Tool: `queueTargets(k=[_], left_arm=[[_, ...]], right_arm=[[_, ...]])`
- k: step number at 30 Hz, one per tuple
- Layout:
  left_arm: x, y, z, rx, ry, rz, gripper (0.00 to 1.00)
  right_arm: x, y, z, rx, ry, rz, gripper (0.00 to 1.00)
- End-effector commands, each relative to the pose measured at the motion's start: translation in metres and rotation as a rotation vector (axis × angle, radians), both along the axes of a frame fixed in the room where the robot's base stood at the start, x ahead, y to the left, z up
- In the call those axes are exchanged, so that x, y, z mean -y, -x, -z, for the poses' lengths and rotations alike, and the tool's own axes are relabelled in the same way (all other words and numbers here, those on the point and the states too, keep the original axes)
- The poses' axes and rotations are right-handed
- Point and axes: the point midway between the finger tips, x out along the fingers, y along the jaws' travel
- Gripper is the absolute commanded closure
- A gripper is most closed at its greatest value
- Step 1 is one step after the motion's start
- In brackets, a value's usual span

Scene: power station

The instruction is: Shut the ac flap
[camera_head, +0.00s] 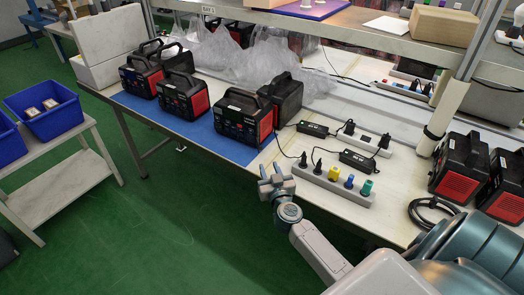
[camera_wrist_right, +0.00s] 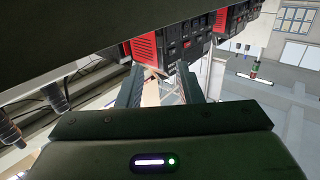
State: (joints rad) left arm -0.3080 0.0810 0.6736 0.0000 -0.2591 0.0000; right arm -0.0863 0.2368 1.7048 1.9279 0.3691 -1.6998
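The nearest power station (camera_head: 243,117), black with red ends, stands upright on the blue mat (camera_head: 206,132) at the table's front. No AC flap can be made out; it is too small or turned away in the head view. My right gripper (camera_head: 272,176) is just off the table's front edge, below and to the right of that station, apart from it. In the right wrist view its two fingers (camera_wrist_right: 161,88) are spread with nothing held. A power station's red and black panel (camera_wrist_right: 172,42) shows beyond the fingertips. My left gripper is not in view.
A power strip with coloured plugs (camera_head: 334,184) lies right of the gripper, with adapters and cables behind. Black and red units (camera_head: 460,167) stand at the right. The green floor before the table is free.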

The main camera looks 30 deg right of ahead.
Motion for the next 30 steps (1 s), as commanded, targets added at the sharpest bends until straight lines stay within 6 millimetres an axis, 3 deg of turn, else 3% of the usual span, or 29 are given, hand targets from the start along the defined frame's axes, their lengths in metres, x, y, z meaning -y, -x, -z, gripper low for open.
queueTargets(k=[15,21,29,30], left_arm=[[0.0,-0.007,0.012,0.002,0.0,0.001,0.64],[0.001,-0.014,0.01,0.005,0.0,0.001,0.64],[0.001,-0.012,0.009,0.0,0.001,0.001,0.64],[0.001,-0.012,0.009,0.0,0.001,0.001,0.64]], right_arm=[[0.028,-0.082,0.001,0.002,0.001,-0.003,0.67],[0.031,-0.093,0.0,0.001,0.0,-0.005,0.67],[0.032,-0.094,-0.001,0.002,0.001,-0.005,0.67],[0.032,-0.094,-0.001,0.002,0.001,-0.005,0.73]])
